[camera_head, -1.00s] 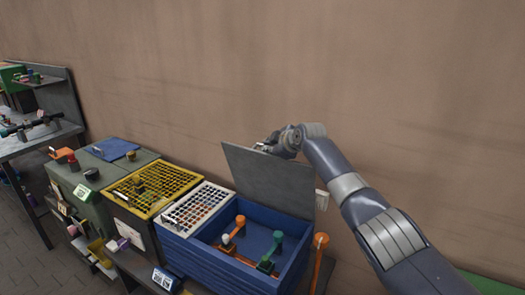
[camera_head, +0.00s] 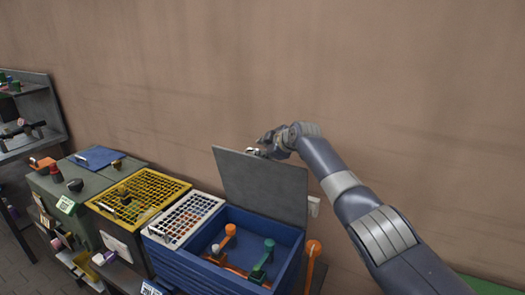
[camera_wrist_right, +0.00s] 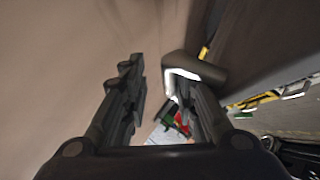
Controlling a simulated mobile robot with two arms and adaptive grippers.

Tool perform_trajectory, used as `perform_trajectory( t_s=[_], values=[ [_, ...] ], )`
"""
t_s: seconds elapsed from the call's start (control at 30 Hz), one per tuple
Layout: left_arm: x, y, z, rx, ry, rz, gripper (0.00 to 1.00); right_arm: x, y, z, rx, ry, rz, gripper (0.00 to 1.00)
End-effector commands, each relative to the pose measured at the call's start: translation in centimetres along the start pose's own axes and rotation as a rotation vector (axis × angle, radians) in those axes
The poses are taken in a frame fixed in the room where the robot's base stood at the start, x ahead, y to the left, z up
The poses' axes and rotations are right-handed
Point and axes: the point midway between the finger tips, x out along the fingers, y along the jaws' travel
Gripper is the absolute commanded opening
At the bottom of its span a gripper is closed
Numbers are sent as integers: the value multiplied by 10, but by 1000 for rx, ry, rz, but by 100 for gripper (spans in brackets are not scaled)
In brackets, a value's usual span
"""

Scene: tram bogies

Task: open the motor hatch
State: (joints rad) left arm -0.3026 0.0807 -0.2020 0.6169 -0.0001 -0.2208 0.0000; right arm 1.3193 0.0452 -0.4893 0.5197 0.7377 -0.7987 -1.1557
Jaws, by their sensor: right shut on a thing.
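The motor hatch (camera_head: 262,185) is a flat grey panel standing raised, nearly upright, at the back of an open blue box (camera_head: 190,268). Inside the box are an orange lever (camera_head: 225,239) and a green lever (camera_head: 263,259). My right gripper (camera_head: 258,150) is at the hatch's top edge, partly hidden behind it, shut on the hatch's handle. In the right wrist view the gripper's fingers (camera_wrist_right: 158,98) show, with a grey bar (camera_wrist_right: 197,67), seemingly the handle, by the right finger. My left gripper is not in view.
A white grid cover (camera_head: 184,220) and a yellow grid cover (camera_head: 138,196) lie left of the box. A green-grey cabinet (camera_head: 75,197) stands farther left. An orange lever (camera_head: 312,250) stands right of the box. The wall is close behind.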

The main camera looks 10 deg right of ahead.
Motion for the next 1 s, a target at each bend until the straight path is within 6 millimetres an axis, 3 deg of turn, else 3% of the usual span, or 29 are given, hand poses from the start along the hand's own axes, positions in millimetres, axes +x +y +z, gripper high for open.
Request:
perform_trajectory(
  t_s=[0.03,0.47,1.0],
  values=[
    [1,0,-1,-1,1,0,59,2,-2,8,11,-8,2,20],
    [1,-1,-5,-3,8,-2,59,-2,-4,12,12,-12,-3,20],
    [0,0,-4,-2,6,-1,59,-55,-1,6,1,-10,2,20]
  ],
)
